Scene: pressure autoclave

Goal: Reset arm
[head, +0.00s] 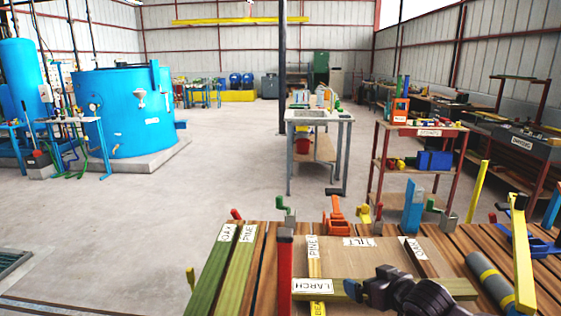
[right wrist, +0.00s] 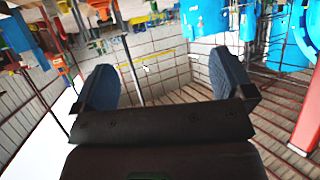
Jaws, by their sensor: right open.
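My right gripper (head: 362,289) is at the bottom of the head view, above the wooden workbench (head: 268,262). Its dark arm comes in from the bottom edge. In the right wrist view, the two blue-padded fingers (right wrist: 164,82) stand wide apart with nothing between them. In the head view the gripper is close to the right part of a green board labelled LARCH (head: 312,286); I cannot tell whether they touch. My left arm and gripper are not in view.
A red upright post (head: 285,270) stands on the bench's near side. Clamps line the far edge. Open floor lies left, before a blue tank (head: 120,115).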

